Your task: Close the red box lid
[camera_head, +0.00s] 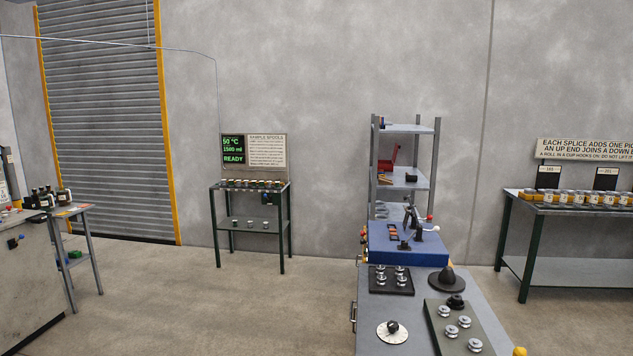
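A small red box (386,166) sits on the middle board of the grey shelf rack (407,184), right of the picture's centre and far from my camera. A red panel rises at a slant at its right side and looks like its lid standing open. The box is small in view, so the hinge and the inside cannot be made out. My gripper is not in view.
A bench (371,309) with a blue machine (400,247), a lever, a dial and trays of spools stands before the rack. A small spool table (250,187) is left of it; a long table (570,270) is at right. Floor at centre left is clear.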

